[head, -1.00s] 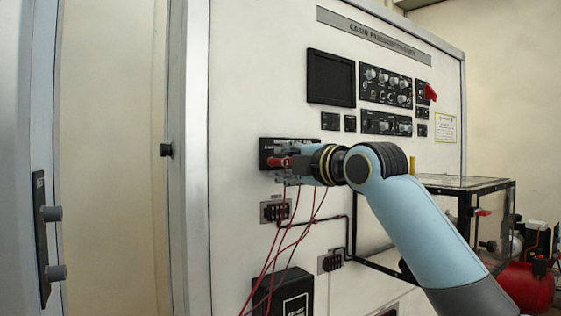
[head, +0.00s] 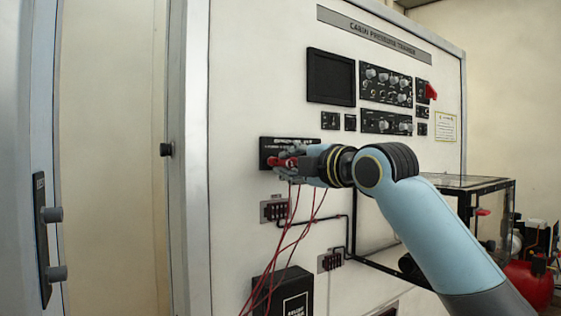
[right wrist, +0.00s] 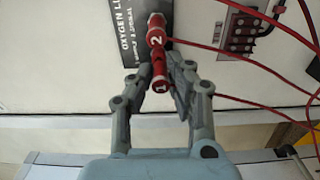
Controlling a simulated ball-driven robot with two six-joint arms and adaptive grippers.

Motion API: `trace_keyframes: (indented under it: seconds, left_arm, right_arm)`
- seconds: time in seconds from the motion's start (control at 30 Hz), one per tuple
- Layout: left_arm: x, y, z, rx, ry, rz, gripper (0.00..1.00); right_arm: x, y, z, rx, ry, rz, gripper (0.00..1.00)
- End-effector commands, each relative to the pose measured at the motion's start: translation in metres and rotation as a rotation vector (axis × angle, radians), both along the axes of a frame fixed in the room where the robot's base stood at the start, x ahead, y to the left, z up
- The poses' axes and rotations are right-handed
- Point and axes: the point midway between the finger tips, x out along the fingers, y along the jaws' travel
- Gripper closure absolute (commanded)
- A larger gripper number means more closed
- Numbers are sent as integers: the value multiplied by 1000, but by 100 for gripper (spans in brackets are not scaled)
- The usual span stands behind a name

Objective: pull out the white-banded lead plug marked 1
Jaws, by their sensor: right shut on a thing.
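The lead plug marked 1 is red with a white band and lies between the fingertips of my right gripper in the right wrist view (right wrist: 160,86). My right gripper (right wrist: 158,72) is shut on it; in the head view the gripper (head: 288,162) is in front of the black oxygen panel (head: 310,142). A second red plug marked 2 (right wrist: 156,38) sits just beyond plug 1 in the wrist view. Whether plug 1 is clear of its socket is hidden by the fingers and plug 2. My left gripper is not in view.
Red leads (head: 290,240) hang from the plugs across the panel front. A dark socket block (head: 274,211) is below, and a black box (head: 290,295) stands lower down. A clear-sided case (head: 470,184) is to the right of my forearm.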

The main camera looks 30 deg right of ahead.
Motion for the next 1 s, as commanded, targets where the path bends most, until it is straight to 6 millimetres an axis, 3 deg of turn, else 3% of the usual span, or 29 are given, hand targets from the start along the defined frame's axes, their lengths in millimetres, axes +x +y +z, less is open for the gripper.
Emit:
trace_keyframes:
  seconds: [0.7, 1.0]
  left_arm:
    - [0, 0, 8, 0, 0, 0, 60]
    - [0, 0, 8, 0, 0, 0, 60]
  right_arm:
    - [-32, -4, 2, -3, -3, 0, 100]
    - [-36, -4, 1, -1, -2, 1, 100]
